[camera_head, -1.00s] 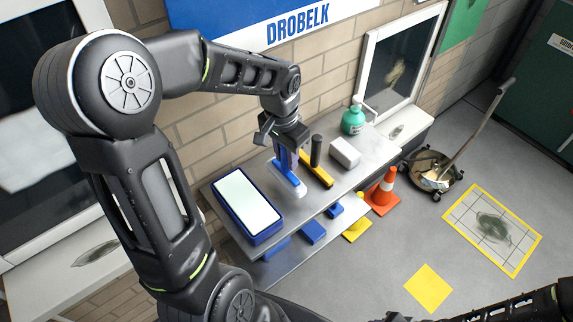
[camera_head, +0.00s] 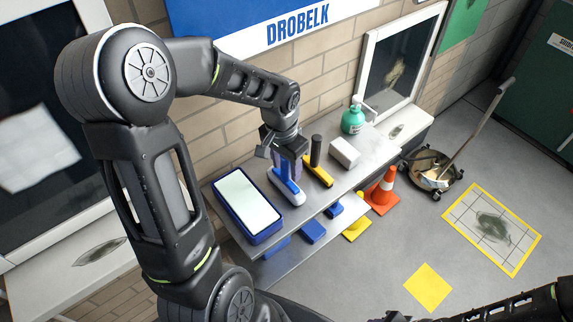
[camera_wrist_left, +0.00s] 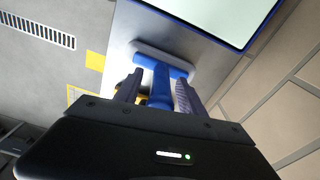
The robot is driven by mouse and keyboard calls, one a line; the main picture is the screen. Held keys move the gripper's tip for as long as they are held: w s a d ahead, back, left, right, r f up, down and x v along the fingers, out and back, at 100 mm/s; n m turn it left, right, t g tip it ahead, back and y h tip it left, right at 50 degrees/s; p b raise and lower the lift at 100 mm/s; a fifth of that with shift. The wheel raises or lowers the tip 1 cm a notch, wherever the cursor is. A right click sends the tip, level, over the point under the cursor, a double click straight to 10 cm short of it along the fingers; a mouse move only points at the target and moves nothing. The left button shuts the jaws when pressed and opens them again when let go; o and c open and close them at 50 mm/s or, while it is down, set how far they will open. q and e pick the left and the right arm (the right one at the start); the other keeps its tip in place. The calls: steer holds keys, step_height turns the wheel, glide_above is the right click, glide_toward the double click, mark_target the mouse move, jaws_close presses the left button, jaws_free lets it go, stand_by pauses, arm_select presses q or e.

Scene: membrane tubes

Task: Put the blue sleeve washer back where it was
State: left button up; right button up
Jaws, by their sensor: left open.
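The blue sleeve washer (camera_head: 289,194) is T-shaped, with a blue handle pointing up and a pale grey sleeve along its head. Its head appears to rest on the metal bench, between the tablet-like tray and the yellow squeegee. My left gripper (camera_head: 288,170) is open, with its fingers on either side of the blue handle. In the left wrist view, the handle of the washer (camera_wrist_left: 161,85) stands between the spread fingers (camera_wrist_left: 158,90). My right arm enters at the bottom right, and its gripper (camera_head: 393,317) is barely visible at the bottom edge.
A blue-rimmed tray (camera_head: 268,236) with a white surface is left of the washer. A yellow squeegee (camera_head: 318,173) with a black handle is close on its right. A white block (camera_head: 344,152) and a green bottle (camera_head: 352,119) stand farther right on the bench (camera_head: 381,151). An orange cone (camera_head: 382,192) is beside it.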

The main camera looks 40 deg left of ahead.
arm_select(q)
steer(key=shift+r, duration=0.15)
steer(key=r, duration=0.8)
steer(key=s+r, duration=0.1)
steer(key=r, duration=0.2)
steer(key=shift+a+r+b, duration=0.1)
steer(key=shift+r+b, duration=0.25)
steer(key=shift+r, duration=0.05)
steer(key=shift+f, duration=0.1)
